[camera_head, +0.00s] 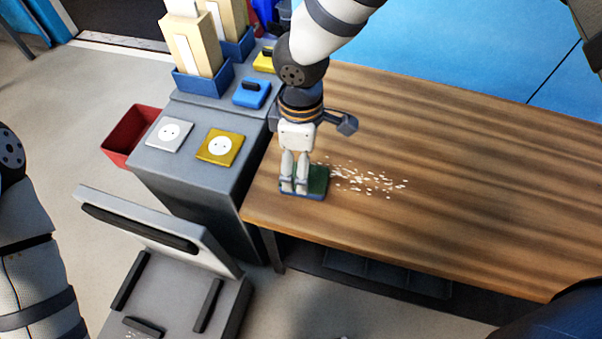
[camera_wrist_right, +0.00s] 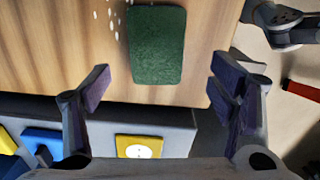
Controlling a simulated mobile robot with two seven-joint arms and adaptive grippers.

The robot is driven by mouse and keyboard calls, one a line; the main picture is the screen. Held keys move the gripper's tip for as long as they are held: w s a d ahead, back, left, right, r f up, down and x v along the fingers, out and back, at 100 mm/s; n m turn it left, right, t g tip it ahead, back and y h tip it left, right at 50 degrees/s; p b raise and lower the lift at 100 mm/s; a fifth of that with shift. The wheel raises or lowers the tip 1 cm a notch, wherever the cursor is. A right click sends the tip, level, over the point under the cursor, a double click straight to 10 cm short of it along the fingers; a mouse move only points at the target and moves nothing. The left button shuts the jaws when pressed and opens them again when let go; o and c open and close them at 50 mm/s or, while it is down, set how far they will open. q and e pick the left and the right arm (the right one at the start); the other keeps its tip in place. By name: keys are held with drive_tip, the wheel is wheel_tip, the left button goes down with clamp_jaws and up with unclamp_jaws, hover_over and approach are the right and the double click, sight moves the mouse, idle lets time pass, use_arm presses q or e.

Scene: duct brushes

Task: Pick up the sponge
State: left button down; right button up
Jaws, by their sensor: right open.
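The sponge (camera_head: 319,181) lies on the wooden table near its front left corner. It has a green top and a blue lower edge in the head view, and its green face (camera_wrist_right: 156,45) shows fully in the right wrist view. My right gripper (camera_head: 294,187) is above the sponge and hides its left part in the head view. In the right wrist view the right gripper (camera_wrist_right: 164,86) has its fingers wide apart, with nothing between them; the sponge lies beyond the fingertips. I cannot tell the exact height gap. My left gripper is not in view.
White crumbs (camera_head: 368,181) lie right of the sponge on the table (camera_head: 450,170). A grey cabinet (camera_head: 190,185) stands left, bearing a yellow socket plate (camera_head: 220,146), a grey one (camera_head: 169,133) and blue holders (camera_head: 203,82). A red bin (camera_head: 125,136) is beyond. The table's right side is clear.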

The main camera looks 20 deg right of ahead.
wheel_tip(320, 180, down, 6)
drive_tip(key=shift+w+d+f+b, duration=0.1)
drive_tip(key=shift+w+b, duration=0.05)
drive_tip(key=shift+b, duration=0.15)
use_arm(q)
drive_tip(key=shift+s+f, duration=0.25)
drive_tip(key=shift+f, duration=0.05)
use_arm(e)
drive_tip(key=c, duration=0.8)
wheel_tip(320, 180, up, 3)
drive_tip(key=shift+w+r, duration=0.1)
drive_tip(key=shift+w, duration=0.05)
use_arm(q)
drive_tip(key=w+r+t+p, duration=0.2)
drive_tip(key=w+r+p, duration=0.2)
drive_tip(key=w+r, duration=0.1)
use_arm(e)
drive_tip(key=s+a+r, duration=0.1)
drive_tip(key=s+r, duration=0.2)
drive_tip(key=s, duration=0.1)
drive_tip(key=s+a+r, duration=0.2)
drive_tip(key=s+r, duration=0.2)
drive_tip(key=s+a+r, duration=0.2)
drive_tip(key=s+r, duration=0.1)
drive_tip(key=s, duration=0.2)
drive_tip(key=shift+s+r, duration=0.1)
drive_tip(key=shift+r, duration=0.05)
drive_tip(key=shift+c, duration=0.6)
